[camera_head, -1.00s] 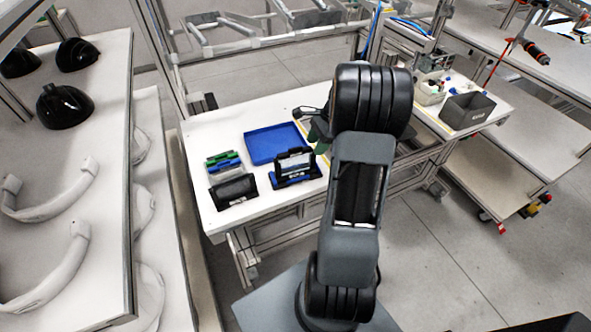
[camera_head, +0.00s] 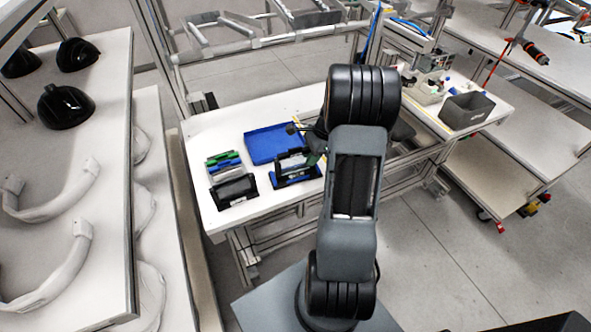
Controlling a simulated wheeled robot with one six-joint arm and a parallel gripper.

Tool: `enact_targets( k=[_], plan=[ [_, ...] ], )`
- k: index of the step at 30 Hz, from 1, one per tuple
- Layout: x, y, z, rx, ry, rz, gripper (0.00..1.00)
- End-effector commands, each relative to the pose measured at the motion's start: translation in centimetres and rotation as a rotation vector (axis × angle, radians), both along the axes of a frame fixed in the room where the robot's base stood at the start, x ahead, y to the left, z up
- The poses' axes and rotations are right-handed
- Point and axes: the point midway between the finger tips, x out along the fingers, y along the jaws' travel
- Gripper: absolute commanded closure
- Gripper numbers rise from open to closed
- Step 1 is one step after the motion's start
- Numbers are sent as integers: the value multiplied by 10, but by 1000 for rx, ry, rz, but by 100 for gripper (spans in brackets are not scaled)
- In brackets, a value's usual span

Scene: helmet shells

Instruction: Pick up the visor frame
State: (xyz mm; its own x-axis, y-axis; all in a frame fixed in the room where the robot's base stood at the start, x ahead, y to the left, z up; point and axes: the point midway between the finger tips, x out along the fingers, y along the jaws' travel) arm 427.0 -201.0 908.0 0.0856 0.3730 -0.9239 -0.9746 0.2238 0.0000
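Two dark rectangular frames stand on the white table. One is a black frame with blue parts in a dark holder (camera_head: 296,169), in front of the blue tray. The other is a black frame (camera_head: 234,190) to its left, at the table's front. I cannot tell for sure which is the visor frame. My gripper (camera_head: 304,133) is small and dark, just above and behind the holder with blue parts, over the right side of the blue tray. My own arm hides part of it. Its fingers are too small to read, and I see nothing clearly held.
A blue tray (camera_head: 268,144) lies behind the frames, with green, blue and grey pieces (camera_head: 224,162) to its left. Black helmet shells (camera_head: 66,106) and white curved bands (camera_head: 50,272) lie on the left shelf.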

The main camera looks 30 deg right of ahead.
Motion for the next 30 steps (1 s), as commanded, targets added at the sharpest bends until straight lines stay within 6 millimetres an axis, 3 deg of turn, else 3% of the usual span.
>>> enact_targets(
  k=[9,23,30],
  plan=[
    [0,0,0,0,0,0,100],
    [0,0,1,0,-1,0,100],
    [1,-1,16,-2,-4,-1,100]
  ],
)
